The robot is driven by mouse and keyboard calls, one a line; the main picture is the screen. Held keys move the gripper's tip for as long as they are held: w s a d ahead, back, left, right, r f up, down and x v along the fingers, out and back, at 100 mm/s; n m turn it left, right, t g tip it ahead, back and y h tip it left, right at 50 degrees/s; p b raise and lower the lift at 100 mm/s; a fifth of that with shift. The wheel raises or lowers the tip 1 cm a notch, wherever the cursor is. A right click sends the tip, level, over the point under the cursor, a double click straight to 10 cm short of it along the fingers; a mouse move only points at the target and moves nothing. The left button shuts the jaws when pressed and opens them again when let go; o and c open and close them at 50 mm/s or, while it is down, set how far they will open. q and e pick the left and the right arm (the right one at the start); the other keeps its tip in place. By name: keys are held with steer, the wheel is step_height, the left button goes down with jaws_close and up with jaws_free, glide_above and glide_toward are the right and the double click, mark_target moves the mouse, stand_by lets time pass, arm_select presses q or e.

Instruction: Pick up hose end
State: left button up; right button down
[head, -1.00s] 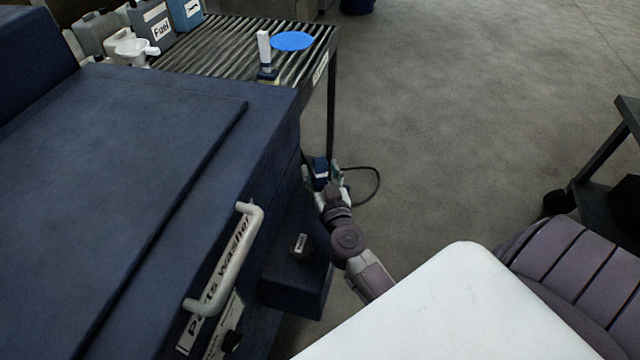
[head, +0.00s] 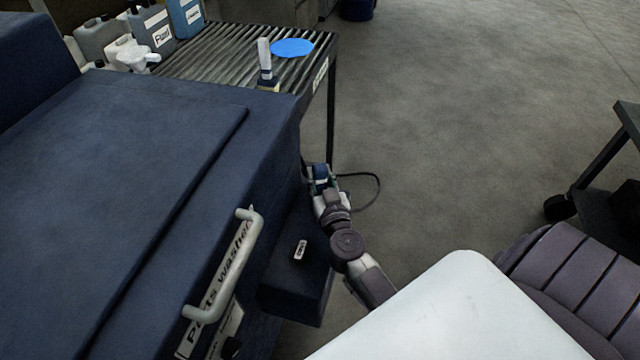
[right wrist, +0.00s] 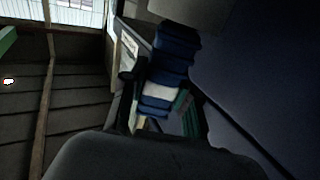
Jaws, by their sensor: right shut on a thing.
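My right gripper (head: 321,176) is beside the right side of the blue parts washer (head: 150,170), low down near the leg of the slatted table. It is shut on the blue hose end (head: 320,171), which has a pale band. In the right wrist view the ribbed blue hose end (right wrist: 170,75) with its white band sits between the fingers, under a pale block. A thin black hose (head: 377,182) loops out over the floor to the right of the gripper. My left gripper is not in view.
The slatted table (head: 220,50) carries several containers, a blue disc (head: 292,48) and a white upright piece (head: 264,58). A dark blue box (head: 295,285) juts out below the washer's handle (head: 235,260). The floor (head: 460,140) to the right is clear.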

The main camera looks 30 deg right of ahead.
step_height(320, 180, up, 11)
steer(key=p, duration=0.9)
steer(key=shift+f, duration=0.15)
step_height(320, 180, up, 7)
steer(key=p, duration=0.9)
